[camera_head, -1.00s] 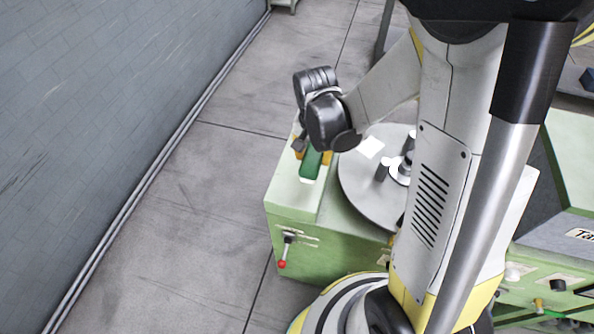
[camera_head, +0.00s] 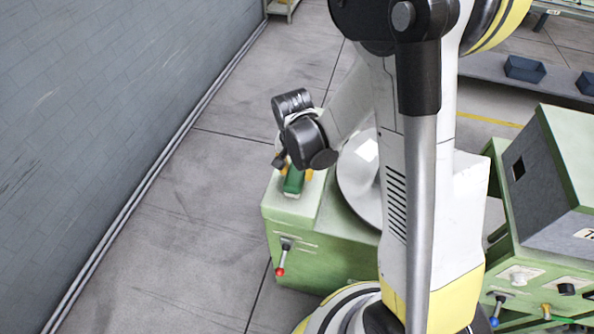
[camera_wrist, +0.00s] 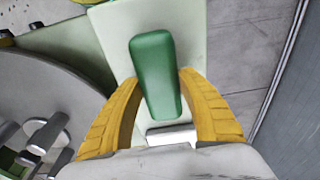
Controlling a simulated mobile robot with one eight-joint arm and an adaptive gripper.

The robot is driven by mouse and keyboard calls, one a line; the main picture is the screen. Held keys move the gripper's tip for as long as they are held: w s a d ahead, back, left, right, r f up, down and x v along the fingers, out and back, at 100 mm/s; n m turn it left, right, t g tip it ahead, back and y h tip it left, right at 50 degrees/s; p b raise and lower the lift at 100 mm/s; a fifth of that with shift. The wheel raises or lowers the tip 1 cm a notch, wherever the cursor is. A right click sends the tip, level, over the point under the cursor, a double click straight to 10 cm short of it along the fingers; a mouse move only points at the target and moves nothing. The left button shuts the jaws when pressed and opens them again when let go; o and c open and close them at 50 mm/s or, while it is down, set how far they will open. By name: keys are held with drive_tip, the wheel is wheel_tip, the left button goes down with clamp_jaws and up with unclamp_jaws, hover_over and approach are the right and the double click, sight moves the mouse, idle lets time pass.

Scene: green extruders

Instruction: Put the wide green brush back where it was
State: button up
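The wide green brush (camera_wrist: 155,75) is between the two yellow fingers of my gripper (camera_wrist: 160,82) in the wrist view. The fingers curve in along its sides, and my gripper looks shut on it. In the head view the brush (camera_head: 293,181) is at the left end of the pale green machine top (camera_head: 306,208), with a pale strip at its lower end. My gripper (camera_head: 296,173) is over it, partly hidden by my dark wrist. I cannot tell whether the brush touches the surface.
A round grey disc (camera_head: 352,190) lies just right of the brush, partly hidden by my arm. A red-tipped lever (camera_head: 283,258) sticks out of the machine's front. A grey wall (camera_head: 100,120) stands at the left, with clear floor (camera_head: 190,230) between. Another green machine (camera_head: 570,150) is at the right.

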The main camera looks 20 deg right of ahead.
drive_tip(key=o, duration=0.3)
wheel_tip(320, 180, up, 13)
drive_tip(key=s+p, duration=0.1)
drive_tip(key=p, duration=0.4)
wheel_tip(320, 180, up, 8)
drive_tip(key=n+t, duration=0.3)
hover_over(296, 174)
drive_tip(key=s, duration=0.5)
drive_tip(key=s+r+n+t, duration=0.3)
drive_tip(key=s+r+n, duration=0.1)
drive_tip(key=s+r, duration=0.1)
drive_tip(key=shift+s+d+y, duration=0.4)
drive_tip(key=shift+s, duration=0.3)
drive_tip(key=shift+f, duration=0.1)
wheel_tip(296, 174, down, 3)
drive_tip(key=b, duration=0.3)
drive_tip(key=shift+b, duration=0.3)
